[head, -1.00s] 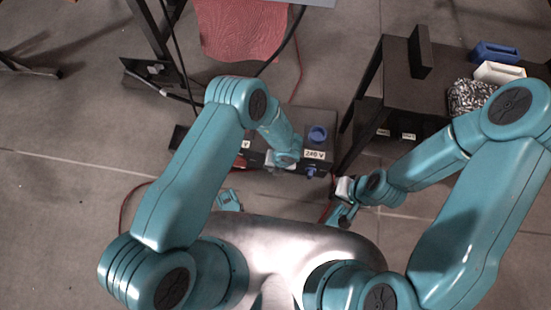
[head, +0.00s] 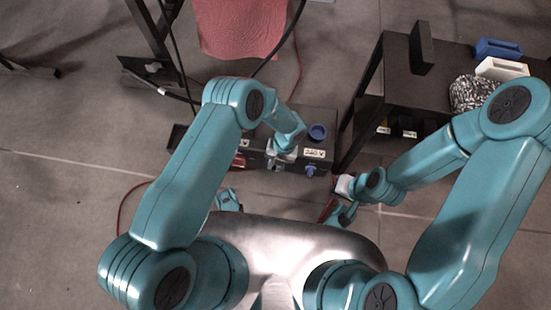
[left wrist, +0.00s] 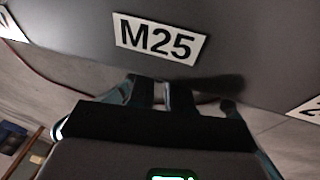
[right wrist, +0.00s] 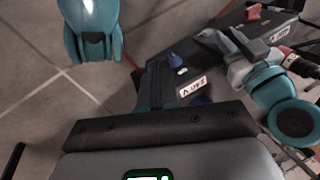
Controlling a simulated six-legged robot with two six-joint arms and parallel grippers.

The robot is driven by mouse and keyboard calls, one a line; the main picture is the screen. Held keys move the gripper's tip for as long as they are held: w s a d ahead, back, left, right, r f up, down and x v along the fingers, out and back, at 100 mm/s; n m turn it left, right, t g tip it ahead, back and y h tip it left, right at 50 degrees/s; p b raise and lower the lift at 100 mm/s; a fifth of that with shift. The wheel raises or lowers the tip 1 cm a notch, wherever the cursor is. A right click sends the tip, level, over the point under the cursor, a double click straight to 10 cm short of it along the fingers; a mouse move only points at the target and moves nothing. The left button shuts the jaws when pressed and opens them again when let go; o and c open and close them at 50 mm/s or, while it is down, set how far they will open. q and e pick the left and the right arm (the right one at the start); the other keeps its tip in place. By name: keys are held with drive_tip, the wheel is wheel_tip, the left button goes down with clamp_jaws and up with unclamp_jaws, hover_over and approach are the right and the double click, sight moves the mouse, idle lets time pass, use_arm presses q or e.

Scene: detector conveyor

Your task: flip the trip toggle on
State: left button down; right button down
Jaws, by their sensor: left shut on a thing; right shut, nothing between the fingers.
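A dark box (head: 318,123) stands on the floor with a "240 V" label, blue knobs and a red part (head: 240,160) on its front. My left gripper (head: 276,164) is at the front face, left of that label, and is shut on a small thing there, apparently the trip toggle. The fingers hide it, so I cannot tell its position. In the left wrist view the "M25" label (left wrist: 159,39) is close above the fingers. The right wrist view also shows my left gripper (right wrist: 232,65) against the box. My right gripper (head: 340,187) is shut and empty, clear of the box.
A dark table (head: 405,85) stands right of the box, carrying a blue bin (head: 497,49), a white bin (head: 502,69) and a speckled heap (head: 473,94). A red cloth (head: 240,30) hangs behind. Black cables run down to the box. A red cable (head: 122,208) lies on the floor.

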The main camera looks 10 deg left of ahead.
use_arm(q)
drive_tip(key=shift+w, duration=0.2)
drive_tip(key=c, duration=1.1)
unclamp_jaws()
drive_tip(key=shift+s, duration=0.1)
drive_tip(key=shift+o, duration=0.2)
drive_tip(key=p+v, duration=0.6)
drive_tip(key=v, duration=1)
drive_tip(key=shift+r, duration=0.2)
use_arm(e)
wheel_tip(320, 180, up, 6)
drive_tip(key=s+a, duration=0.1)
drive_tip(key=s, duration=0.1)
drive_tip(key=shift+g, duration=0.4)
drive_tip(key=shift+s+f, duration=0.1)
